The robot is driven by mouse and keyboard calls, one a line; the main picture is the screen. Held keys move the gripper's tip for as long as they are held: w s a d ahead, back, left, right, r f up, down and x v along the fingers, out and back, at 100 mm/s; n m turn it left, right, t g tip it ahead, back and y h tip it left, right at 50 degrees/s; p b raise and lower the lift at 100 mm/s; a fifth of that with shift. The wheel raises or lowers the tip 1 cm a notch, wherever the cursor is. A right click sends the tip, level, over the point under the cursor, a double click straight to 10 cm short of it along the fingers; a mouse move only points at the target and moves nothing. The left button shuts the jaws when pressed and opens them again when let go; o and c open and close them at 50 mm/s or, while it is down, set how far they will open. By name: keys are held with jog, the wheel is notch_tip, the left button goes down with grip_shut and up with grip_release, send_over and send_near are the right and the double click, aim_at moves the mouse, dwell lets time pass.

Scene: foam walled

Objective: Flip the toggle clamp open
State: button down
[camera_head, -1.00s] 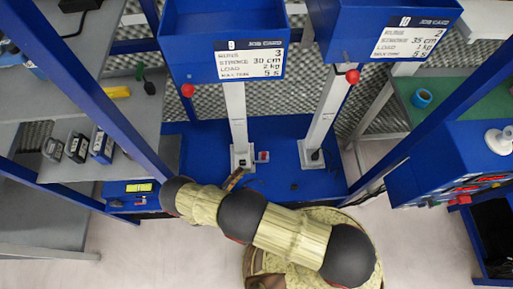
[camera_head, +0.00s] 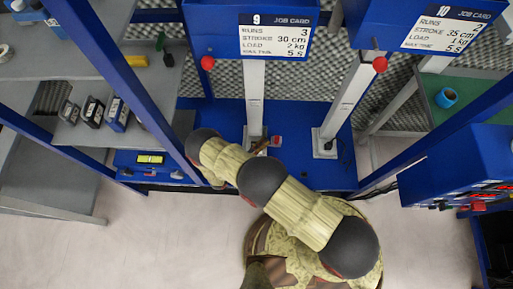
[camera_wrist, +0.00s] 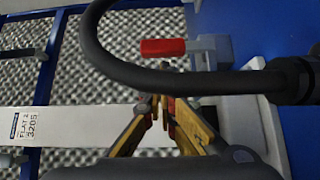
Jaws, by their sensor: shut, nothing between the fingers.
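The toggle clamp (camera_wrist: 205,52) shows in the wrist view as a grey metal body with a red handle (camera_wrist: 163,47) pointing left. In the head view its small red part (camera_head: 275,141) shows at the foot of the left white post. My gripper (camera_wrist: 165,98) has yellow fingers that meet at the tips, with nothing between them. The fingertips appear just below the red handle in the wrist view, apart from it in the picture; the depth gap is unclear. A black cable crosses in front of part of the clamp. In the head view my gripper (camera_head: 262,146) is small beside the clamp.
A black cable (camera_wrist: 120,65) arcs across the wrist view. The white post (camera_head: 254,95) rises behind to a blue box with job card 9 (camera_head: 278,35). A second white post (camera_head: 345,100) stands right. Blue frame bars flank the blue base (camera_head: 225,120).

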jog(key=shift+x, duration=0.9)
jog(key=shift+d+r+p, duration=0.2)
jog(key=shift+p, duration=0.2)
